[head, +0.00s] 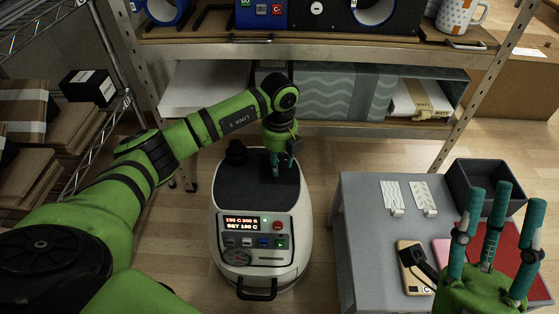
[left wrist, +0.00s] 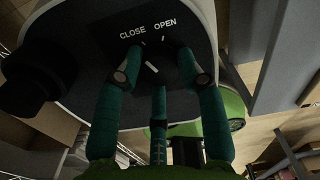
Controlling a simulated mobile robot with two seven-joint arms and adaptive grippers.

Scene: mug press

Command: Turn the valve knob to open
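The press (head: 262,230) is a white rounded machine with a dark top and a lit display. My left gripper (head: 277,172) points down at that dark top. In the left wrist view the labels CLOSE (left wrist: 133,32) and OPEN (left wrist: 165,24) show on the dark surface, with a short white tick below each. A white pointer line marks the valve knob (left wrist: 152,67), whose black body barely stands out. The three teal fingers of my left gripper (left wrist: 158,65) surround it; contact is unclear. My right gripper (head: 492,205) is open and empty, fingers upward, above the grey table.
The grey table (head: 365,230) at right holds a dark bin (head: 487,182), white packets and a phone-like item (head: 413,268). A shelf (head: 400,128) with boxes stands behind.

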